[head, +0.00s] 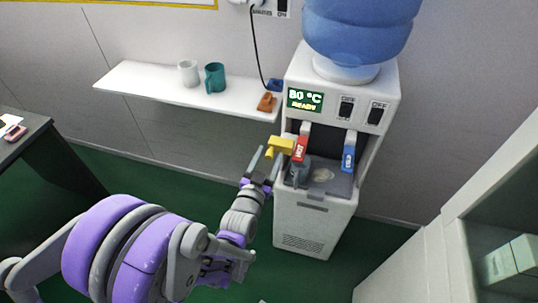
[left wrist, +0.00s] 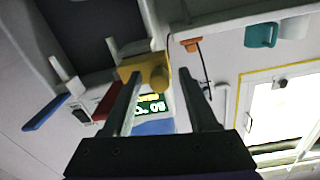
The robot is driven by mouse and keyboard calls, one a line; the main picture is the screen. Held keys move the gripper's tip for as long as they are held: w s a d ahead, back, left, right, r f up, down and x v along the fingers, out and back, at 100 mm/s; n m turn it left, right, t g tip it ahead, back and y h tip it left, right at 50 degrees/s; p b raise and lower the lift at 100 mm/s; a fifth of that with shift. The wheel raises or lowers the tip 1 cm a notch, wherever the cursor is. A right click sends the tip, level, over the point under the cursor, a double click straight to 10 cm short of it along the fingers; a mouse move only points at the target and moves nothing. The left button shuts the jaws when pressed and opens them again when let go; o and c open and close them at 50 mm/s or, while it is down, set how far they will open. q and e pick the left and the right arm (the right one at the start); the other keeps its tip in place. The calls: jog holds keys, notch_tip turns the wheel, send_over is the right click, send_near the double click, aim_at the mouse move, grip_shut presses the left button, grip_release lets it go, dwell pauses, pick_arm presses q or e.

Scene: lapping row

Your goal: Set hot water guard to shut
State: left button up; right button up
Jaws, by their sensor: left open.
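The yellow hot water guard (head: 279,146) sticks out to the left beside the red hot tap lever (head: 300,149) on the water dispenser (head: 315,215). My left gripper (head: 265,163) is open, just below and left of the guard in the head view. In the left wrist view, the guard (left wrist: 147,71) is a yellow block with a round knob beyond the fingertips of my left gripper (left wrist: 165,75). The left finger overlaps the block in that picture; I cannot tell whether they touch. The red lever (left wrist: 106,105) is partly hidden behind that finger. My right gripper is not in view.
The blue tap lever (head: 349,157) is right of the red one. A dark grey mug (head: 299,171) stands under the red tap. A white shelf (head: 140,84) with a white mug (head: 188,73) and a teal mug (head: 215,78) is left of the dispenser. The display (head: 305,99) reads 80 °C.

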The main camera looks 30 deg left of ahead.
pick_arm(q)
jog(key=shift+w+a, duration=0.1)
jog(key=shift+w, duration=0.25)
grip_shut()
dwell(1.2)
